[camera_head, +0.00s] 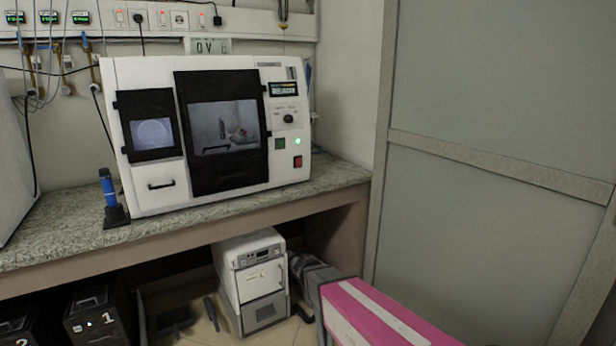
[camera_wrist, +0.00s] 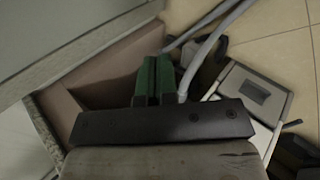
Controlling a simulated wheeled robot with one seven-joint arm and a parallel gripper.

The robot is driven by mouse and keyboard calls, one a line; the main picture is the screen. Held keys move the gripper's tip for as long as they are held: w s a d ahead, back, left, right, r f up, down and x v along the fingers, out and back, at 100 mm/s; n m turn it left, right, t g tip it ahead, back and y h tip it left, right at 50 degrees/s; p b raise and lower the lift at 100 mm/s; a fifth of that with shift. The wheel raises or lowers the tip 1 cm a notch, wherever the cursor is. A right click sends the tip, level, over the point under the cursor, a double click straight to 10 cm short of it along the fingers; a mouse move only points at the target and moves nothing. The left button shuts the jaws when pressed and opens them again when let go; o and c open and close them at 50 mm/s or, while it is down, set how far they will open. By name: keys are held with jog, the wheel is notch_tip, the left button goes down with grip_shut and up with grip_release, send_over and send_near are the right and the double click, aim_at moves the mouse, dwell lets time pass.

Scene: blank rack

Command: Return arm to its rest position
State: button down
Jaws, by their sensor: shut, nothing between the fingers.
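My gripper (camera_wrist: 155,78) shows in the wrist view, with two green fingers side by side beyond a dark crossbar. The fingers are closed against each other and hold nothing. They appear in front of the brown panels under the bench.
A white machine (camera_head: 150,192) and a blue-handled tool (camera_head: 107,190) stand on the speckled bench (camera_head: 52,235). Below is a white floor unit (camera_head: 258,275), also in the wrist view (camera_wrist: 255,92).

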jog(key=s+d+r+m+g+y, duration=0.2)
jog(key=s+d+m+y, duration=0.1)
jog(key=s, duration=0.4)
jog(key=s+d+r+m+g+y, duration=0.2)
jog(key=s+d+m+y, duration=0.1)
jog(key=s+d+m, duration=0.2)
jog(key=s+d, duration=0.2)
jog(key=d, duration=0.1)
jog(key=shift+s+r+g, duration=0.25)
jog(key=shift+r+g, duration=0.1)
jog(key=shift+g, duration=0.05)
jog(key=shift+d, duration=0.1)
